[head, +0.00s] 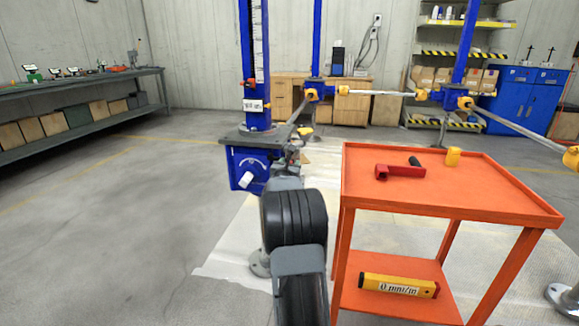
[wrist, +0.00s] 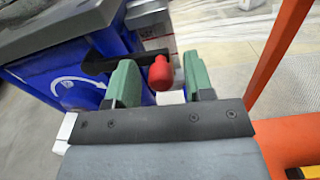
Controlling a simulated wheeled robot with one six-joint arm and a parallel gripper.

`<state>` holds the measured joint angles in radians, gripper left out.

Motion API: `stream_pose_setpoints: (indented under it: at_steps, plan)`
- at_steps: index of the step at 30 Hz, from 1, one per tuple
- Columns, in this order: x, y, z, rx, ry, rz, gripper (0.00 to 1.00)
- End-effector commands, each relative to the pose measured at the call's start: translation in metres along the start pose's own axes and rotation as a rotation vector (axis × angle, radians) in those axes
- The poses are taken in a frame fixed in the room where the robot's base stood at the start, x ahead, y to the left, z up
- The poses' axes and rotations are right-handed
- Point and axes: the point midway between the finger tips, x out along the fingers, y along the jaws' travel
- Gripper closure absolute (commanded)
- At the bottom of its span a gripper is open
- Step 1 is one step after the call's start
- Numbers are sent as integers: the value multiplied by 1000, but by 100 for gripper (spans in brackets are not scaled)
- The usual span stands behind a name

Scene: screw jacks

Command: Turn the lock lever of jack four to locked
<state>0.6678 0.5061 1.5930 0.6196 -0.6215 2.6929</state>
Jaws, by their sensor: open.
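The jack (head: 250,165) in front of me has a blue body, a grey top plate and a blue column with a white label too small to read. Its blue body also shows at the left of the wrist view (wrist: 35,82), with a white curved arrow on it. A black lever (wrist: 97,65) with a red ball knob (wrist: 160,74) sticks out from the body. My gripper (wrist: 160,66) is open, its two green fingers on either side of the red knob, with a gap on each side. In the head view my arm hides most of the lever.
An orange cart (head: 450,190) stands close on the right, with a red tool (head: 400,172) and a yellow piece (head: 453,156) on top and a yellow level (head: 398,286) below. Other blue jacks stand behind, joined by rods. The floor at left is clear.

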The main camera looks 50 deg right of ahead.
Motion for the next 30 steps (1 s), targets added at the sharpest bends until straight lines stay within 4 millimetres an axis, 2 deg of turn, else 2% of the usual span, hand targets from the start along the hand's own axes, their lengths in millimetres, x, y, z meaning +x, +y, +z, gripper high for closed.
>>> stream_pose_setpoints:
  at_steps: [5,19,27,30]
  plan:
    - [0,0,0,0,0,0,54]
    - [0,0,0,0,-1,0,99]
    - [0,0,0,0,-1,0,100]
    - [9,-4,6,-14,-3,-18,100]
